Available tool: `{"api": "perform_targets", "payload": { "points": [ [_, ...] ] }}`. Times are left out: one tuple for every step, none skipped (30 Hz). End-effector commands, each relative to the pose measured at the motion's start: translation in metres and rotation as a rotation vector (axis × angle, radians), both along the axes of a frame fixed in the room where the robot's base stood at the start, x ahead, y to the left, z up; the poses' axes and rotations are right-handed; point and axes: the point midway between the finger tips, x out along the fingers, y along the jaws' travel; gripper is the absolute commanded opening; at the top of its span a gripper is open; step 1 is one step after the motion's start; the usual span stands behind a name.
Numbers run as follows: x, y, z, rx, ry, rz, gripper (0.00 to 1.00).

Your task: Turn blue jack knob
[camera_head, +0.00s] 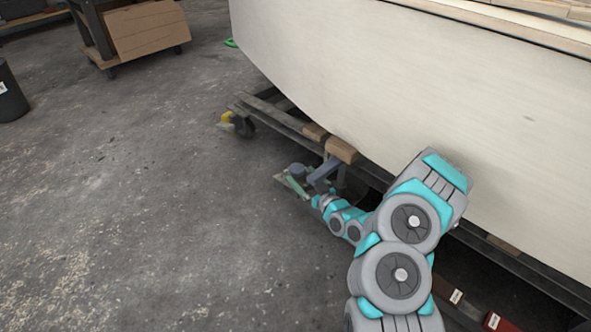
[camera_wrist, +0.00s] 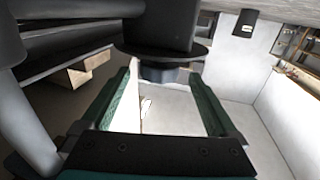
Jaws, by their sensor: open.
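A dark round post with a wide disc (camera_wrist: 160,50) fills the top middle of the wrist view. A small dark blue-grey part, seemingly the blue jack knob (camera_wrist: 162,72), sits under the disc. My gripper (camera_wrist: 161,82) is open, with one green finger on each side of this part; I cannot tell whether either finger touches it. In the head view my gripper (camera_head: 294,182) is low beside the trailer frame, at a small blue-grey jack (camera_head: 323,171). The knob itself is too small to make out there.
The pale hull (camera_head: 430,110) rises above my arm. The trailer frame (camera_head: 268,115) with wooden blocks (camera_head: 340,150) runs beneath it. A yellow-marked caster (camera_head: 240,125) stands left of the jack. The concrete floor to the left is clear, up to a black bin (camera_head: 10,95) and cart (camera_head: 145,30).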

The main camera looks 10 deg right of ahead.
Motion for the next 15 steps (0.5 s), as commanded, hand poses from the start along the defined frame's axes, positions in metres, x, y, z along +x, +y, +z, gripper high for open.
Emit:
{"api": "perform_targets", "payload": {
  "points": [
    [0.007,0.003,-0.001,-0.003,-0.003,0.001,0.94],
    [0.010,0.004,-0.001,-0.003,-0.003,0.000,0.94],
    [0.015,0.006,-0.001,-0.003,-0.005,0.001,0.94],
    [0.018,0.007,-0.001,-0.004,-0.005,0.001,0.94],
    [0.021,0.009,0.000,-0.002,-0.004,0.002,0.94],
    [0.024,0.011,-0.001,-0.002,-0.004,0.001,0.94],
    [0.027,0.012,-0.001,-0.003,-0.003,0.001,0.94],
    [0.030,0.013,-0.001,-0.002,-0.002,0.001,0.94],
    [0.033,0.014,-0.001,-0.001,-0.002,0.000,0.94],
    [0.035,0.015,-0.001,-0.001,0.000,0.000,0.94],
    [0.037,0.016,-0.001,-0.002,-0.001,0.000,0.94],
    [0.039,0.017,-0.001,-0.002,-0.001,0.000,0.94],
    [0.040,0.017,-0.001,-0.002,-0.001,0.000,0.94],
    [0.041,0.017,-0.001,-0.002,-0.001,-0.001,0.94],
    [0.043,0.017,-0.001,-0.002,0.000,-0.001,0.94]
  ]
}}
